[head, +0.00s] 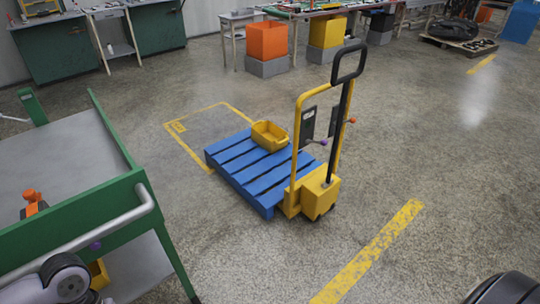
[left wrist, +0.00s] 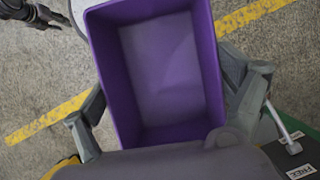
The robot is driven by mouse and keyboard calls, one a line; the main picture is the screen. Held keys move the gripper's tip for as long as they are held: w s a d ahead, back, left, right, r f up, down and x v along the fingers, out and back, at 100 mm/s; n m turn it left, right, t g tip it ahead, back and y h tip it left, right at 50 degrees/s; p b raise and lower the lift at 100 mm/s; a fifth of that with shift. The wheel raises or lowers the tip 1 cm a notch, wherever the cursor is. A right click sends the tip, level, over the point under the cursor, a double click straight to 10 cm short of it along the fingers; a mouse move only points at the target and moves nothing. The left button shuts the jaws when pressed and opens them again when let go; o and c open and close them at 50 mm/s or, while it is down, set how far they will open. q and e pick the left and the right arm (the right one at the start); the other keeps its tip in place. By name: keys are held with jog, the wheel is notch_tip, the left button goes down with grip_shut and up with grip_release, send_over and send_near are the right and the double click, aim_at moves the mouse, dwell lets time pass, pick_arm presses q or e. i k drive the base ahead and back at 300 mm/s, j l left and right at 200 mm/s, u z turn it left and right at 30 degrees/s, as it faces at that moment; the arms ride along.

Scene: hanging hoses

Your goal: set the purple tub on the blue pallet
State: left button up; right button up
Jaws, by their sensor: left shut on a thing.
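The purple tub (left wrist: 160,75) is in the left wrist view, empty, with its open top facing the camera. My left gripper (left wrist: 170,108) is shut on it, with one grey finger at each side. The tub and the left gripper's fingers do not show in the head view, where only part of my left arm appears at the bottom left. The blue pallet (head: 247,186) lies on the floor at the middle of the head view. A dark part at the top left of the left wrist view looks like my right gripper (left wrist: 32,14); its jaws are unclear.
A yellow tub (head: 270,136) sits on the pallet's far part. A yellow pallet truck (head: 320,190) with a tall handle stands at its right end. A green-framed cart (head: 140,180) stands at left. Orange (head: 267,42) and yellow bins stand behind. Floor in front is clear.

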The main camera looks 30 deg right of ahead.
aim_at(272, 179)
jog(key=i+l, duration=0.15)
jog(key=l, duration=0.25)
jog(key=i+l+z, duration=0.1)
jog(key=l, duration=0.3)
jog(key=i+l, duration=0.3)
jog(key=i+l+z, duration=0.1)
jog(key=l, duration=0.4)
jog(key=i+l, duration=0.25)
jog(key=i+l+z, duration=0.1)
jog(key=l, duration=0.4)
jog(key=i, duration=0.1)
